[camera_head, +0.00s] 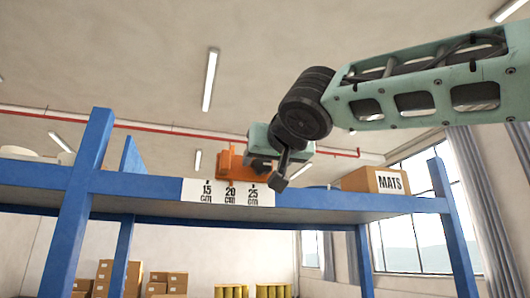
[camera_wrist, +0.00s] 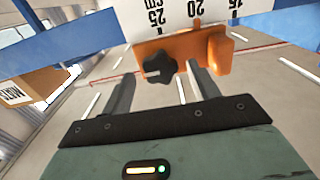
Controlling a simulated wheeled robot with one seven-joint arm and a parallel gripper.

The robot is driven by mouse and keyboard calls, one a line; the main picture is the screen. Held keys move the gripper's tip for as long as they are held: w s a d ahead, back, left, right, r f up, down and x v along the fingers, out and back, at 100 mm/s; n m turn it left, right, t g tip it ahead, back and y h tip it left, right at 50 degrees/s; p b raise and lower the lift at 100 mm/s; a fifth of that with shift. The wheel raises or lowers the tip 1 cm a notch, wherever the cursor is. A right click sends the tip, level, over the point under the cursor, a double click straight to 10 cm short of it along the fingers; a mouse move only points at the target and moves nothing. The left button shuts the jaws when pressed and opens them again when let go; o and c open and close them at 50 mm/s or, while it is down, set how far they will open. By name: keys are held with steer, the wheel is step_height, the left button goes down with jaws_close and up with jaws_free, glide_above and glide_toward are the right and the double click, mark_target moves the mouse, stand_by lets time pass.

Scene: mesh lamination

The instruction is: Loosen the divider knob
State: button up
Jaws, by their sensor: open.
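The divider is an orange bracket (camera_head: 231,164) on the blue shelf's edge, above a white scale marked 15, 20 and 25 cm (camera_head: 229,192). Its black star-shaped knob (camera_wrist: 159,66) shows on the orange face in the wrist view. In the head view the knob (camera_head: 259,166) is partly covered by my arm. My gripper (camera_wrist: 195,75) is open, with one finger on each side of the knob in the wrist view. I cannot tell whether the fingers touch it. In the head view my gripper (camera_head: 281,180) is at the bracket's right side.
A cardboard box labelled MATS (camera_head: 375,181) stands on the shelf to the right. The blue shelf beam (camera_head: 320,200) runs across under the bracket, with blue posts (camera_head: 85,190) at the sides. Boxes and yellow drums (camera_head: 268,291) stand far behind.

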steer(key=shift+w+a, duration=0.2)
steer(key=shift+w, duration=0.4)
steer(key=c, duration=1)
